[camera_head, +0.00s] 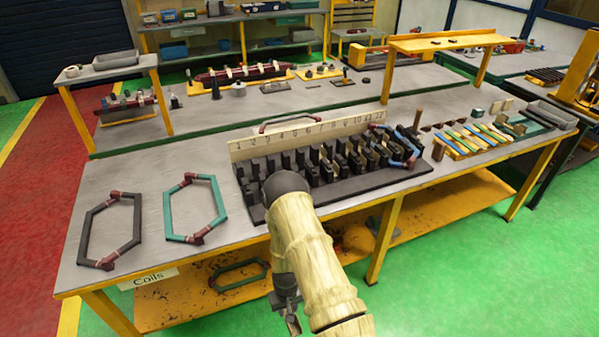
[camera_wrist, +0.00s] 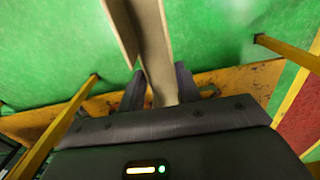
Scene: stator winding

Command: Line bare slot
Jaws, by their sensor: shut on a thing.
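The stator block (camera_head: 350,185) is a black slotted piece on the bench, with a cream number board (camera_head: 300,135) marked 1 to 12 behind its slots. A blue-and-dark coil (camera_head: 403,145) sits in its right-end slots. Which slot is bare is too small to tell. My gripper (camera_wrist: 160,88) is shut on a long, folded cream liner strip (camera_wrist: 155,45), which extends away from the fingers in the wrist view. In the head view, my gripper (camera_head: 291,318) hangs low in front of the bench edge, apart from the stator; the strip is not clear there.
A black coil (camera_head: 137,230) and a green coil (camera_head: 168,222) lie left on the bench. A red-and-dark coil (camera_head: 262,127) lies behind the board. Coloured strips (camera_head: 468,142) lie at right. Another green coil (camera_head: 218,283) is on the yellow lower shelf (camera_head: 190,300).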

